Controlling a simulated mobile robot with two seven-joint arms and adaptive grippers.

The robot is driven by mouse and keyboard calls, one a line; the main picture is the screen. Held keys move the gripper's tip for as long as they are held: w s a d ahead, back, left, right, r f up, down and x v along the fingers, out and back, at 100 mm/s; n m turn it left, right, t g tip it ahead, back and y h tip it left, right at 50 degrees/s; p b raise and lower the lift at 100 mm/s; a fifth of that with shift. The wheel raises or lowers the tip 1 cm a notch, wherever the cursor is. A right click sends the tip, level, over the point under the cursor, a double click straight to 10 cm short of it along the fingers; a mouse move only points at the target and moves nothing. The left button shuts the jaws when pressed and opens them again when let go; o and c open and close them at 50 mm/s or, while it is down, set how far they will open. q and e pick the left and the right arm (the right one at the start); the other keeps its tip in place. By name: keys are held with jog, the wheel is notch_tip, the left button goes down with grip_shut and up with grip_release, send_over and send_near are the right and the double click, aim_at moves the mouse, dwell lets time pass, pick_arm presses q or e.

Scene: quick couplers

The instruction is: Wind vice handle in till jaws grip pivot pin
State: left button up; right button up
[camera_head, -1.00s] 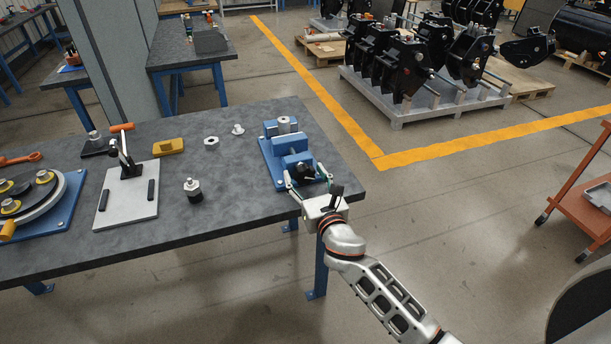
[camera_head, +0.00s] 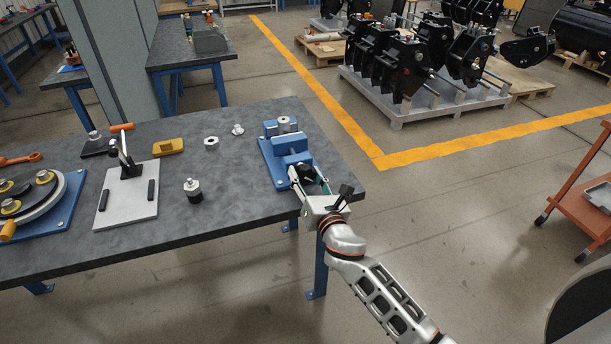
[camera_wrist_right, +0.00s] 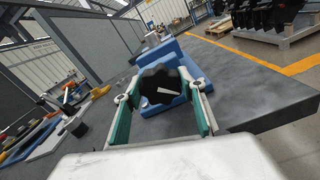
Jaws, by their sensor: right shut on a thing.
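The blue vice (camera_head: 291,145) is bolted down near the right end of the dark bench. A grey metal pivot pin (camera_head: 284,122) stands upright at its far end, at the jaws. I cannot tell whether both jaws touch it. The vice handle is a black lobed knob (camera_wrist_right: 159,86) with a white pointer mark, on the vice's near end. My right gripper (camera_wrist_right: 160,93) is shut on the knob, one green-padded finger on each side. In the head view the right gripper (camera_head: 309,180) partly covers the knob. My left gripper is not in view.
Left of the vice are a washer-like part (camera_head: 238,130), a nut (camera_head: 211,143), a yellow block (camera_head: 168,147), a black-based fitting (camera_head: 193,190) and a toggle clamp on a pale plate (camera_head: 128,205). The bench's right edge is close beside the vice.

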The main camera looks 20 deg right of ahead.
jog(key=m, duration=0.6)
jog(key=shift+m, duration=0.3)
jog(key=m, duration=0.5)
jog(key=shift+d, duration=0.1)
jog(key=m+p, duration=0.1)
jog(key=m, duration=0.4)
jog(key=shift+f+m+p, duration=0.1)
jog(key=shift+m+p, duration=0.25)
jog(key=shift+m, duration=0.05)
jog(key=shift+f+m, duration=0.1)
jog(key=shift+m, duration=1.1)
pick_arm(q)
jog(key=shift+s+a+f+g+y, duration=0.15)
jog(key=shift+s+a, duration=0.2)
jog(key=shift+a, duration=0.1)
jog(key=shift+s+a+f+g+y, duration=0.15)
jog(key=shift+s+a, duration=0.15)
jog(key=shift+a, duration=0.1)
pick_arm(e)
jog(key=shift+m, duration=0.4)
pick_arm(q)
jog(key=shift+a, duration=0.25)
